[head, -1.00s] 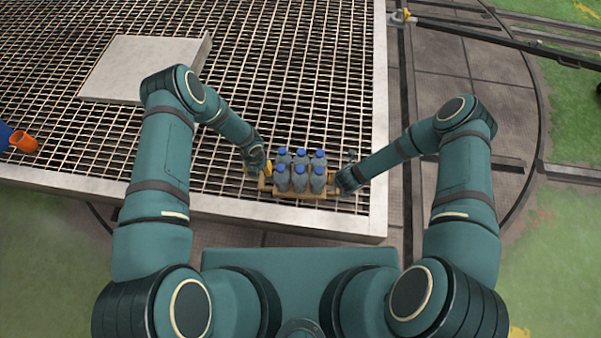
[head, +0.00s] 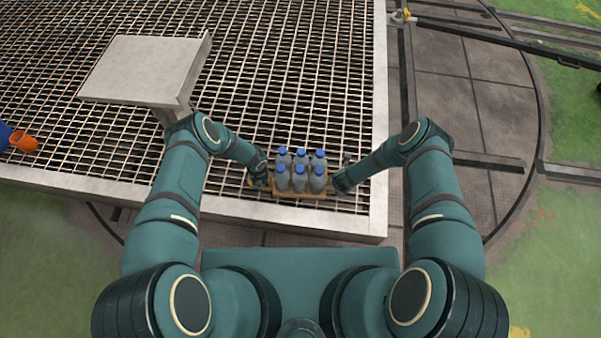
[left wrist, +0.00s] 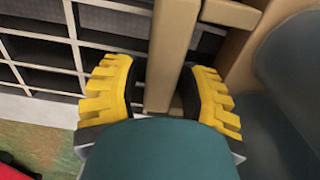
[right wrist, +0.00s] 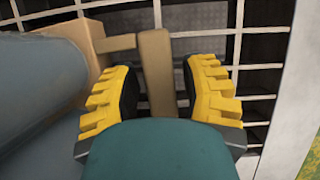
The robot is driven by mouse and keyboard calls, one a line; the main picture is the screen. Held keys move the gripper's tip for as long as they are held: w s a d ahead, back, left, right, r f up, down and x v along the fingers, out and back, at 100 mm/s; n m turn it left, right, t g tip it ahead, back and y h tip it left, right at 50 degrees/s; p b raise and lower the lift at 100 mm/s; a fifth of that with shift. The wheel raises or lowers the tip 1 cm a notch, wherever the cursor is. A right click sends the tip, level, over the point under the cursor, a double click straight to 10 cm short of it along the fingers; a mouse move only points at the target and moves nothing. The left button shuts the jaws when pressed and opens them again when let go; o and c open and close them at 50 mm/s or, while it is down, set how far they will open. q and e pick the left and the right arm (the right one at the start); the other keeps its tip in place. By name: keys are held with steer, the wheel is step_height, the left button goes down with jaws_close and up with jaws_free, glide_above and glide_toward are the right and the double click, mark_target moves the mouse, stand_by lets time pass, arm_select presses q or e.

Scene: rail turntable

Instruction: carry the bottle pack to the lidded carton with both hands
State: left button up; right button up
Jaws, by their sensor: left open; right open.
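The bottle pack (head: 301,174) is a group of grey bottles with blue caps in a tan carrier, upright on the grating near its front edge. My left gripper (head: 262,180) is at the carrier's left end. In the left wrist view its open yellow fingers (left wrist: 158,92) stand on both sides of a tan handle bar (left wrist: 168,60). My right gripper (head: 342,183) is at the right end. In the right wrist view its open yellow fingers (right wrist: 160,92) stand on both sides of another tan bar (right wrist: 156,65). I cannot make out a lidded carton.
The metal grating (head: 250,60) has a pale raised rim (head: 379,120) at the right and front. A pale flat-topped stand (head: 145,68) is at the back left. An orange and blue object (head: 22,141) lies at the left edge. Grating behind the pack is clear.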

arm_select(q)
jaws_close()
arm_select(e)
jaws_close()
arm_select(q)
steer(key=shift+w, duration=0.1)
arm_select(e)
steer(key=shift+r, duration=0.1)
arm_select(q)
steer(key=shift+r, duration=0.3)
arm_select(e)
steer(key=shift+w+r, duration=0.1)
steer(key=shift+r, duration=0.1)
